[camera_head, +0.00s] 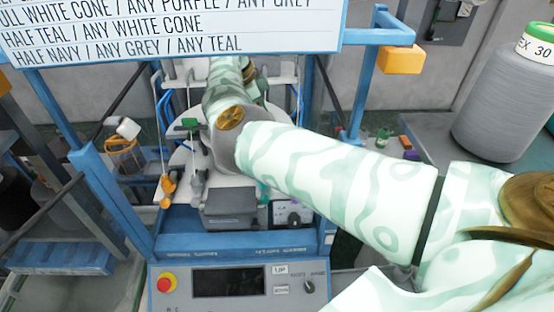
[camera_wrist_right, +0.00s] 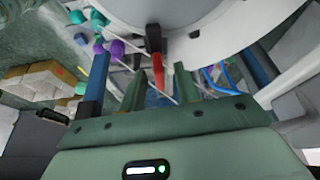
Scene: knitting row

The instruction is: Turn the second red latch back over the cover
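A red latch (camera_wrist_right: 158,69) with a dark upper part shows in the right wrist view, at the rim of a pale round cover-like part (camera_wrist_right: 190,18). My right gripper (camera_wrist_right: 160,80) is open in that view, with its two green fingers apart. The latch appears between the fingertips or just beyond them; I cannot tell whether either finger touches it. In the head view my right arm hides its gripper and most of the machine's middle, and I make out no red latch there. My left gripper is in neither view.
Blue frame posts (camera_head: 107,205) stand around the knitting machine. A control panel with a red button (camera_head: 166,284) is at the front. A grey box (camera_head: 230,207) sits on the machine. A large grey cone (camera_head: 503,110) stands at right. Coloured cones (camera_wrist_right: 117,49) show beyond the gripper.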

